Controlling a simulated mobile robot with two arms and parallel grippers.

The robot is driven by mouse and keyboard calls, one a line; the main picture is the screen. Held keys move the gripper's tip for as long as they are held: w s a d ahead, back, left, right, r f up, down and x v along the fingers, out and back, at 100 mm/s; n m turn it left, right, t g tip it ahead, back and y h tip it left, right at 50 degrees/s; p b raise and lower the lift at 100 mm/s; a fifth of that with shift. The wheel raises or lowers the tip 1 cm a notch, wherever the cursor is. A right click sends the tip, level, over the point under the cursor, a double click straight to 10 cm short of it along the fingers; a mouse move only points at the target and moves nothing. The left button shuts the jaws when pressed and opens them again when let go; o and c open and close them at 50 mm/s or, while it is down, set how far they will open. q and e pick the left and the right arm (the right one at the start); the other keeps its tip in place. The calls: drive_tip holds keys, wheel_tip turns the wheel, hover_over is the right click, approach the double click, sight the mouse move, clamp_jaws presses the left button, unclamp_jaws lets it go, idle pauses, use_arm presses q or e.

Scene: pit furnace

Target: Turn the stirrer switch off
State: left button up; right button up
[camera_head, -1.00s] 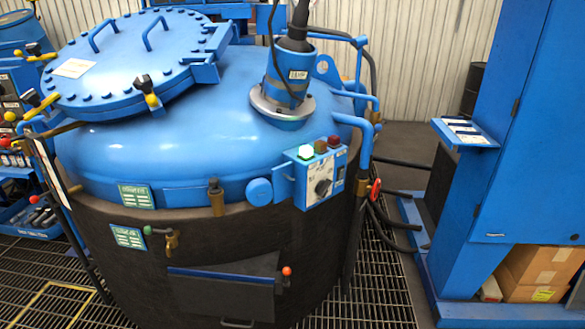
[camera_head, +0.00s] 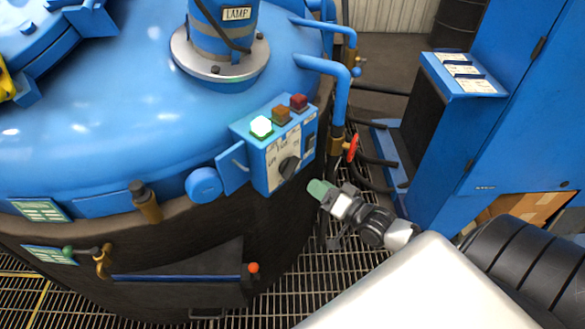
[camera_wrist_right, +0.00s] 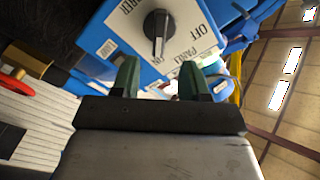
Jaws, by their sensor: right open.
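The stirrer switch is a black rotary knob (camera_head: 289,167) on the white plate of a blue control box (camera_head: 268,183) on the vessel's side. The green lamp (camera_head: 261,127) on top of the box is lit. In the right wrist view the knob (camera_wrist_right: 157,27) is ahead of the fingers, its ridge pointing down the picture, with the "OFF" lettering to its right. My right gripper (camera_head: 319,189) is just right of and below the knob, apart from it. In the wrist view its green-tipped fingers (camera_wrist_right: 160,78) are open with nothing held. My left gripper is out of view.
An orange lamp (camera_head: 281,115) and a red lamp (camera_head: 298,102) sit beside the green one. A blue pipe (camera_head: 341,95) and red valve wheel (camera_head: 353,147) stand close right of the box. A blue cabinet (camera_head: 530,100) stands at right.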

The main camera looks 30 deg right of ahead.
sight(295, 172)
drive_tip(key=x, duration=0.9)
drive_tip(key=shift+w+f, duration=0.1)
drive_tip(key=shift+w, duration=0.1)
clamp_jaws()
